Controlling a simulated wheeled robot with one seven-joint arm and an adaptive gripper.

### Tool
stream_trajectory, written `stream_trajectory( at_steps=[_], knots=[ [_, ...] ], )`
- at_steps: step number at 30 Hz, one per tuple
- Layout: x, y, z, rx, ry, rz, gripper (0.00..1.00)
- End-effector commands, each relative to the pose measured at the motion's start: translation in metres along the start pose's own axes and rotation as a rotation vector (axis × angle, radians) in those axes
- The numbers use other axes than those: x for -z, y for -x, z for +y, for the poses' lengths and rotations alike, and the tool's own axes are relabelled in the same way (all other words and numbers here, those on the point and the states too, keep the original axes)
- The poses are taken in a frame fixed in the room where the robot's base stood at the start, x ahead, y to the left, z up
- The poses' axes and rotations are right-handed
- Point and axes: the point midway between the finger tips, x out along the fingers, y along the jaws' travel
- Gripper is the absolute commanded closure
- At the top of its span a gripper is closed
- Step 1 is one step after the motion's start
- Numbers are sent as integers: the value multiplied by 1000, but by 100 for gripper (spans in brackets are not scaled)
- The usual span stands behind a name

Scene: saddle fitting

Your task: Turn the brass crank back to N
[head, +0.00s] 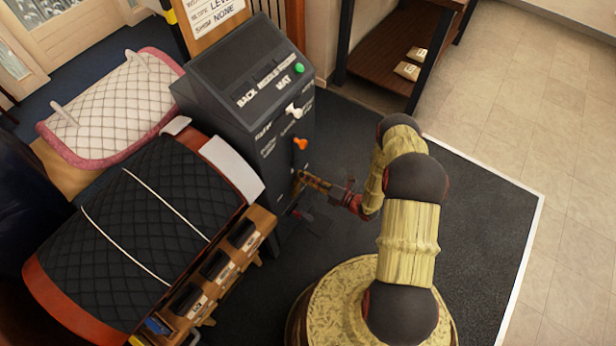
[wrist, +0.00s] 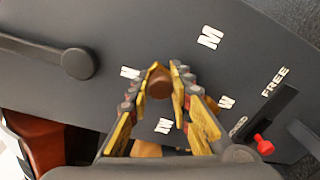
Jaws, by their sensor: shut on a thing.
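The brass crank is on the side of the dark cabinet (head: 250,110). In the wrist view its round brown knob (wrist: 158,84) sits between my fingertips; the crank's arm is hidden or too dark to tell. My gripper (head: 304,181) reaches the cabinet's lower side and is shut on the knob; it also shows in the wrist view (wrist: 158,76). White letters ring the knob: a large one (wrist: 210,37) at upper right, and smaller ones at left (wrist: 130,73), below (wrist: 163,126) and right (wrist: 227,102). They are turned and small, so I cannot tell which is N.
A dark lever (wrist: 78,63) is left of the crank. A slot with a red tab (wrist: 264,145) marked FREE is at right. An orange knob (head: 300,143) and white lever (head: 293,111) are above my gripper. A quilted saddle form (head: 130,235) stands left of the cabinet.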

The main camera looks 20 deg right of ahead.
Motion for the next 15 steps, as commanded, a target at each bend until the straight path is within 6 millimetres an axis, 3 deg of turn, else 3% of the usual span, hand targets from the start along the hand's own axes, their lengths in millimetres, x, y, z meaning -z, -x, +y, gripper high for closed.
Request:
stream_trajectory(
  at_steps=[1,15],
  knots=[
    [8,1,1,5,33,5,100],
    [22,1,9,21,331,-10,100]
  ],
)
